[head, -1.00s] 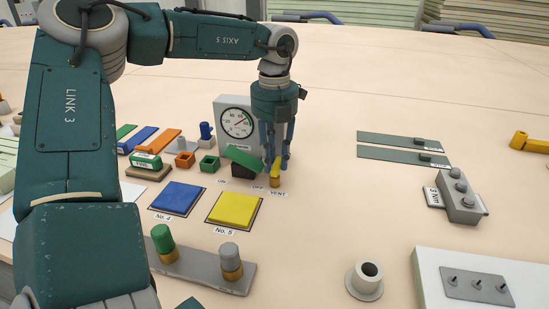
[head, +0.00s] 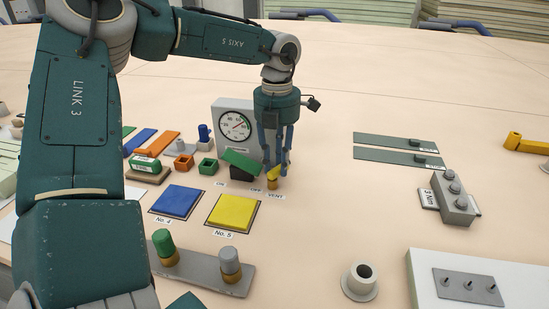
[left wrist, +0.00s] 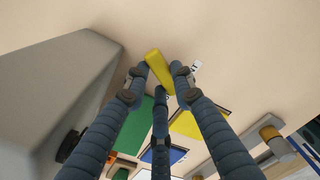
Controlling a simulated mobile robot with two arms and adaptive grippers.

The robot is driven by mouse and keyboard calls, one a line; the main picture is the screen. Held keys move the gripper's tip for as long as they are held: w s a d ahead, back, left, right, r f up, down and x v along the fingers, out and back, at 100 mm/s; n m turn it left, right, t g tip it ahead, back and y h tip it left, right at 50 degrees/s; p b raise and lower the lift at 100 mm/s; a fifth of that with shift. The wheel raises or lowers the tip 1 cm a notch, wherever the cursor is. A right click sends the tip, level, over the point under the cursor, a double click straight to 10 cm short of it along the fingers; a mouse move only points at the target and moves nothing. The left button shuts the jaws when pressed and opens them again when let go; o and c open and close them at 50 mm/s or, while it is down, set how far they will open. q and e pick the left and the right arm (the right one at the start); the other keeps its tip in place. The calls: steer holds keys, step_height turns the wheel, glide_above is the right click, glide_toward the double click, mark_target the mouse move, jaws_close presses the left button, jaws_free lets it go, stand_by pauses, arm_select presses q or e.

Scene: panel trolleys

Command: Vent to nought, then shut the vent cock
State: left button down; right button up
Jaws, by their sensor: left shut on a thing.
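The vent cock (head: 272,177) is a small yellow lever on a brass-coloured stem beside the VENT label (head: 275,196). My left gripper (head: 279,168) points down with its fingers shut on the lever. In the left wrist view the yellow lever (left wrist: 159,72) lies between the fingertips. The gauge (head: 236,126), a white dial in a grey box, stands just behind and left of the gripper. Its needle is too small to read surely. My right gripper is not in view.
A green rocker switch (head: 241,160) with ON and OFF labels sits close left of the cock. Blue (head: 176,200) and yellow (head: 234,211) pads lie in front.

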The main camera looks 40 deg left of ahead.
arm_select(q)
steer(key=m, duration=0.3)
steer(key=shift+d+m+p, duration=0.3)
steer(key=shift+d+m, duration=0.05)
steer(key=shift+m, duration=0.05)
steer(key=m, duration=0.3)
steer(key=shift+d+m, duration=0.3)
steer(key=shift+d, duration=0.05)
steer(key=shift+s+d+m+p, duration=0.1)
steer(key=shift+m+p, duration=0.2)
steer(key=shift+m, duration=0.1)
steer(key=shift+d+m, duration=0.1)
steer(key=shift+m, duration=0.7)
steer(key=shift+s+m, duration=0.1)
steer(key=shift+m, duration=0.2)
steer(key=shift+d+m, duration=0.1)
steer(key=shift+m, duration=0.4)
steer(key=shift+s+m, duration=0.1)
steer(key=shift+m, duration=0.2)
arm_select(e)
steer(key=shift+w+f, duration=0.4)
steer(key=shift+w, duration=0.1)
arm_select(q)
steer(key=shift+d, duration=0.1)
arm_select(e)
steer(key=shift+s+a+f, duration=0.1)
